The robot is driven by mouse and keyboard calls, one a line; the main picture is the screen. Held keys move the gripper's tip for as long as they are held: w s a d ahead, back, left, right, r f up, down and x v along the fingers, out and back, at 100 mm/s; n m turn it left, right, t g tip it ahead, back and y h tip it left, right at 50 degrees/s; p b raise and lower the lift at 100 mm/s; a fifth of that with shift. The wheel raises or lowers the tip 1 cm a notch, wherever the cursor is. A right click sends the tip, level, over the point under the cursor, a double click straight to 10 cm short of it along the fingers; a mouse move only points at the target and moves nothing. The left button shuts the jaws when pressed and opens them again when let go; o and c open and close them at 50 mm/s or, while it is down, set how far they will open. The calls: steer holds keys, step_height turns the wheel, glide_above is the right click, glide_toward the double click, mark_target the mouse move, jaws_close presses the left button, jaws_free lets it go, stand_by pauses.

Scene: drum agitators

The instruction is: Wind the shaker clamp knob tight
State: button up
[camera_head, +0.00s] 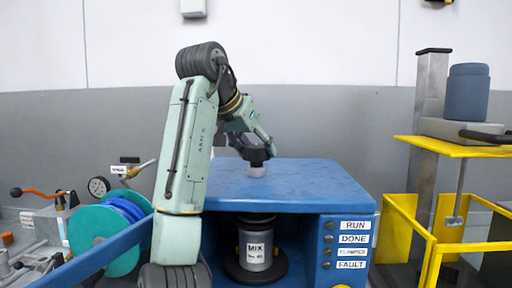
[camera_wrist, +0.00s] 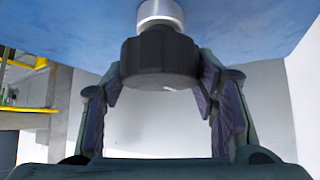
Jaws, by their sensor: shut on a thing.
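The blue shaker (camera_head: 290,182) stands in the middle of the head view. The black clamp knob (camera_head: 257,154) sits above its top on a short silver collar (camera_head: 257,171). In the wrist view the faceted knob (camera_wrist: 160,56) hangs below its silver collar (camera_wrist: 160,12), with the blue top behind. My gripper (camera_head: 254,145) comes from above and behind the knob. In the wrist view my gripper (camera_wrist: 160,72) has one finger on each side of the knob and is shut on it. A can marked MIX (camera_head: 256,250) stands inside the shaker's opening under the top.
Labels RUN, DONE, CLAMPED and FAULT (camera_head: 351,245) line the shaker's right front. A yellow stand (camera_head: 450,147) with a grey container (camera_head: 468,91) is at the right. A teal reel (camera_head: 103,240) with blue hose is at the left. The shaker's top is otherwise clear.

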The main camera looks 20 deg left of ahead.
steer(key=m+g+h, duration=0.1)
steer(key=m+h, duration=0.1)
steer(key=m, duration=0.1)
steer(key=shift+a+r+m+h, duration=0.1)
steer(key=shift+m+h, duration=0.3)
steer(key=shift+m+g+h, duration=0.7)
steer(key=shift+m+h, duration=0.1)
steer(key=shift+m, duration=0.5)
steer(key=shift+m+g, duration=0.3)
steer(key=shift+m, duration=0.2)
steer(key=o, duration=1.2)
steer(key=shift+c, duration=0.2)
